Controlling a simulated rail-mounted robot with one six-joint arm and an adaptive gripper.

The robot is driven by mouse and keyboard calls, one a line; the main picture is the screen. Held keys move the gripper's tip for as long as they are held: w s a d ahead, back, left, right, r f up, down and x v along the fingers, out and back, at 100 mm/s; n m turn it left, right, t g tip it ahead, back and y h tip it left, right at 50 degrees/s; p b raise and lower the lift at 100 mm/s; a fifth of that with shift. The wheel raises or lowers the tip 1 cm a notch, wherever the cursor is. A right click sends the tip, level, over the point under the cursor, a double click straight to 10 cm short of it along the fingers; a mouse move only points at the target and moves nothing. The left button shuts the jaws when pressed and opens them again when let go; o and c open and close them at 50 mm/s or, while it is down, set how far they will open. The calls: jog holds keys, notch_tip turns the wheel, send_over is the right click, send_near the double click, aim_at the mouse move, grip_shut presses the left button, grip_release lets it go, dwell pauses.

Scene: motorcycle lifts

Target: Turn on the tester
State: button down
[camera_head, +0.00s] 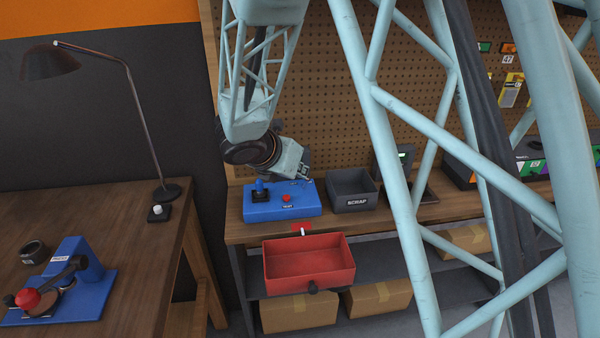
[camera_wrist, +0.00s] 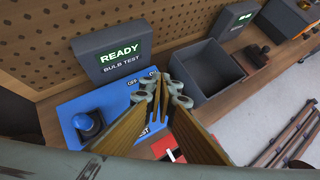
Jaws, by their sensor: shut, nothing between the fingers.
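The tester is a blue box (camera_head: 270,207) on the workbench, with a red button (camera_head: 286,197) and a black-and-blue socket-like part (camera_head: 260,190) on top. In the wrist view the blue tester (camera_wrist: 115,103) has an OFF label (camera_wrist: 132,83) and another label near its far right corner. Its screen (camera_wrist: 121,53) reads READY, BULB TEST. My gripper (camera_head: 304,174) is at the tester's right back corner. In the wrist view my gripper (camera_wrist: 165,92) is shut and empty over the tester's right side, and its fingers hide part of the labels, switch area and button.
A dark SCRAP bin (camera_head: 352,190) stands right of the tester, with another screen (camera_wrist: 234,18) behind it. A red tray (camera_head: 308,266) is below the bench front. A pegboard (camera_head: 330,110) rises behind. A lamp (camera_head: 140,110) stands on the left table.

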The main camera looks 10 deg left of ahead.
jog(key=s+r+p, duration=0.2)
jog(key=s+r, duration=0.1)
jog(key=r, duration=0.2)
jog(key=shift+s+d+r, duration=0.25)
jog(key=shift+s+d, duration=0.15)
jog(key=shift+d, duration=0.05)
jog(key=shift+d, duration=0.1)
